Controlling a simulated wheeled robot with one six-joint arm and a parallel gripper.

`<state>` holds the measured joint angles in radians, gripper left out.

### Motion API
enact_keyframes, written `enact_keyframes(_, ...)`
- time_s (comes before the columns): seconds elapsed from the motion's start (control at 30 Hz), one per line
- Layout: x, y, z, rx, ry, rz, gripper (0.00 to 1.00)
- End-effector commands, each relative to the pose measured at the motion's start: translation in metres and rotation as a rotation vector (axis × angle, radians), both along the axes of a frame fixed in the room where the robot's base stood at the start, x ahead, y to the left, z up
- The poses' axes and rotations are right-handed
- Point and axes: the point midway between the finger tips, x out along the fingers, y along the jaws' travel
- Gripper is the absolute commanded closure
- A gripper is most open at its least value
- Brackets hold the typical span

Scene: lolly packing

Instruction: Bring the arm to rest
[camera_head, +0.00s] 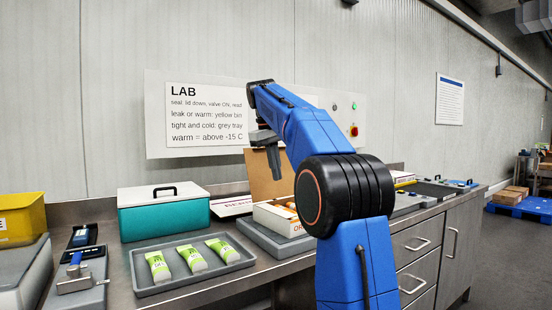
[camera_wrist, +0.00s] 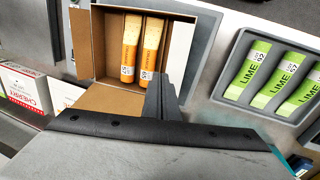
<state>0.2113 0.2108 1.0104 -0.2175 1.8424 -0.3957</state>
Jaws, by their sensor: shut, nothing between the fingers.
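My blue arm is raised and bent over the bench. My gripper (camera_head: 273,172) is shut and empty, pointing down in the air near the open carton (camera_head: 272,217). In the wrist view my gripper (camera_wrist: 164,82) shows as closed dark fingers, overlapping the near edge of the carton (camera_wrist: 83,45) from this angle. Two orange tubes (camera_wrist: 131,50) stand side by side in the carton there. My arm hides part of the carton in the head view.
A grey tray (camera_head: 150,291) holds three green lime tubes. Behind it stands a teal box (camera_head: 163,213) with a lid and handle. A yellow bin (camera_head: 22,217) is at far left. A cherry carton (camera_wrist: 25,88) shows in the wrist view. The air above the bench is clear.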

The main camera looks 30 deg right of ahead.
Motion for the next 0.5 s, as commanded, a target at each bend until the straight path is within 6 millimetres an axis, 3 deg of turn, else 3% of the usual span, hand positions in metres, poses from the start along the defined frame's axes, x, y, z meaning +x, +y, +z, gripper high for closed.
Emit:
enact_keyframes(0.2, 0.001, 0.000, 0.030, -0.001, -0.002, 0.000, 1.00)
enact_keyframes(0.5, 0.000, 0.000, 0.047, 0.000, -0.002, 0.000, 1.00)
